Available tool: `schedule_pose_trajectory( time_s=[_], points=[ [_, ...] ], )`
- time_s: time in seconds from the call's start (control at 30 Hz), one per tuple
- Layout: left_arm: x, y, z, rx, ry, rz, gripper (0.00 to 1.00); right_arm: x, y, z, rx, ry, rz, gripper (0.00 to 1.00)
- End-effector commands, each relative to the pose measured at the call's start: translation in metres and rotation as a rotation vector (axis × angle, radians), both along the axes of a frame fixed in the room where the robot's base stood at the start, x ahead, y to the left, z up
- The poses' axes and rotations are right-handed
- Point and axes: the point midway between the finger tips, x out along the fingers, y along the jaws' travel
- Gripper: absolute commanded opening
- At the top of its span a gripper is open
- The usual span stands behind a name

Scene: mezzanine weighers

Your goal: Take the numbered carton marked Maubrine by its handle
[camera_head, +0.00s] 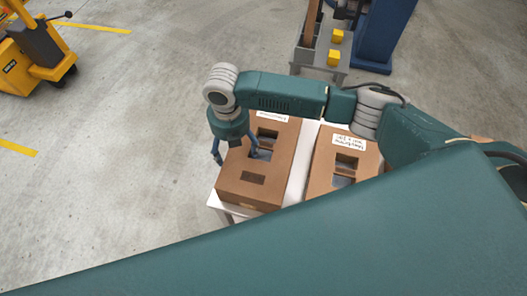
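Two brown cartons stand side by side on a white table. The right carton (325,165) has a white label (349,143), upside down to me, that seems to read Maubrine with a number line. Cut-outs with a strip between them show in its top; my arm hides part of its far end. The left carton (283,165) has another label, too small to read surely. My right gripper (237,156) points down at the left carton's left edge, fingers spread and nothing seen between them. It is apart from the Maubrine carton. My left gripper is out of view.
The white table (299,182) shows between the cartons. A grey stand with yellow blocks (334,58) and a blue column (383,35) are beyond. A yellow truck (30,55) stands far left. The floor left of the table is clear. My own teal body covers the foreground.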

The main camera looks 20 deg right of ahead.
Motion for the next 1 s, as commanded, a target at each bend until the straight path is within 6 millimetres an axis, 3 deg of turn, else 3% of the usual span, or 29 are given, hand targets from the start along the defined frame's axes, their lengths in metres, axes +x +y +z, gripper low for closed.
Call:
schedule_pose_trajectory(
  time_s=[0.03,0.3,0.73,0.87,1.0],
  points=[
    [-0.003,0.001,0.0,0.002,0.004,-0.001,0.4,0.0,0.0,0.0,0.0,0.0,0.0,0.62],
    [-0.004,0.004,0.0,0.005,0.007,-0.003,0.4,0.0,0.0,0.0,0.0,0.0,0.0,0.09],
    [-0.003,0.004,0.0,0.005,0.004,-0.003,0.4,0.002,0.001,0.012,0.002,-0.004,0.001,0.09],
    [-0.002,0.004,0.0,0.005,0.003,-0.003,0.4,0.002,0.001,0.03,0.002,-0.005,0.002,0.09],
    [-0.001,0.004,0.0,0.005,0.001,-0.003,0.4,0.002,0.001,0.062,0.004,-0.007,0.002,0.09]
  ],
)
